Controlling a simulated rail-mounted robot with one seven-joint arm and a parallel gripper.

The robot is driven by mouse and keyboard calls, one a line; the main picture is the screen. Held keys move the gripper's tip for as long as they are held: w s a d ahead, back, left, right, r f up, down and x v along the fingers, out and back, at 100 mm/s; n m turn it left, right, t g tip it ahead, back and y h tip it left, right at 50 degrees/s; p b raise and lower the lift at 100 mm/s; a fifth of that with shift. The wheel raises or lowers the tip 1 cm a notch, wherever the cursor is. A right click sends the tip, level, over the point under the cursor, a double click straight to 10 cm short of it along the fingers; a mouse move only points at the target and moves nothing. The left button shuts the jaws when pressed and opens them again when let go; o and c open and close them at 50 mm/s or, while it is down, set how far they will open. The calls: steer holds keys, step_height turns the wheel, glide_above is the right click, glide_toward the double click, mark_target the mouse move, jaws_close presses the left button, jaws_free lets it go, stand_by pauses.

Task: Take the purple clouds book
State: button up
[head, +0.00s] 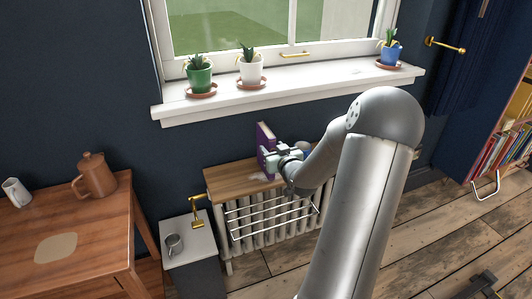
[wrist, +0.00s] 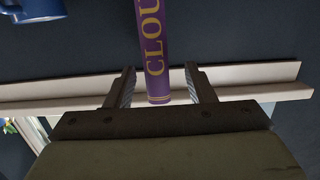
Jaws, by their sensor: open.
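The purple clouds book (head: 264,137) stands upright above the wooden radiator top, with its lower part hidden behind my gripper (head: 273,158) in the head view. In the wrist view, the purple spine (wrist: 154,45) with yellow letters "CLOU" lies between the two fingers of my gripper (wrist: 160,70). The fingers are open, one on each side of the spine, with a visible gap on both sides. How deep the book sits between them is hard to tell.
The wooden radiator top (head: 228,181) is below the window sill (head: 310,91), which holds several potted plants. A blue mug-like thing (wrist: 35,10) shows in the wrist view.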

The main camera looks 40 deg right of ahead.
steer(key=shift+d+x, duration=0.2)
steer(key=shift+x, duration=2.8)
steer(key=shift+s+f, duration=0.1)
jaws_close()
